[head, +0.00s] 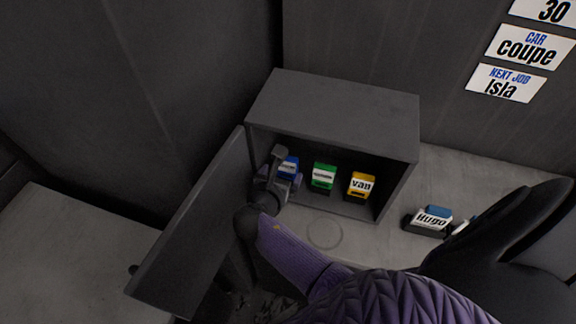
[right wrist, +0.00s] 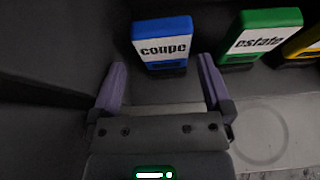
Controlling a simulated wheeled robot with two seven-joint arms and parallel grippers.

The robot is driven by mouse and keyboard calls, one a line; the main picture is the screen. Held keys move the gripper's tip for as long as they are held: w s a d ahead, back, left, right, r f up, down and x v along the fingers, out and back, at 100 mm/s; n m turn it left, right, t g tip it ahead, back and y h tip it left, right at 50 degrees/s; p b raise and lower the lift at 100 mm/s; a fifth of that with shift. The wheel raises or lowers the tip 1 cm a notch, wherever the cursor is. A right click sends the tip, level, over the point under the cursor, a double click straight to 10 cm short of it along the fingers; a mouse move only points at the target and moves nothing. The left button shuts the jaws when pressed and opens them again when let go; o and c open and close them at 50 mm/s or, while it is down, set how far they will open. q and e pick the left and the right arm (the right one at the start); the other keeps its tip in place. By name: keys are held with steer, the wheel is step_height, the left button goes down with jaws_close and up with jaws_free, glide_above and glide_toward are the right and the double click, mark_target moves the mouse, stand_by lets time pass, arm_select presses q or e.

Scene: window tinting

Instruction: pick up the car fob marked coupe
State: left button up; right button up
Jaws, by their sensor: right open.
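The blue car fob marked coupe (right wrist: 161,46) stands upright in the right wrist view, just beyond and between the fingers of my right gripper (right wrist: 163,88). The gripper is open and empty, with a finger to each side of the fob's line. In the head view, the blue fob (head: 289,167) is at the left inside the open grey cabinet (head: 345,108). My right gripper (head: 279,178) reaches in at the cabinet's left side and partly hides the fob. My left gripper does not show.
A green fob marked estate (right wrist: 262,38) stands right of the blue one, and a yellow fob marked van (head: 361,186) farther right. The cabinet door (head: 196,225) hangs open at left. Wall signs include coupe (head: 529,48).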

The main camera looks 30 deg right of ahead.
mark_target(286, 166)
steer(key=b+x, duration=0.2)
steer(key=x, duration=0.1)
steer(key=b+x, duration=0.1)
steer(key=x, duration=0.1)
steer(key=shift+s+d+r, duration=0.1)
steer(key=shift+d+r, duration=0.2)
steer(key=shift+r, duration=0.05)
steer(key=shift+w+d, duration=0.2)
steer(key=shift+w, duration=0.05)
steer(key=shift+r, duration=0.25)
steer(key=shift+c, duration=0.9)
steer(key=c, duration=1)
steer(key=shift+c, duration=0.2)
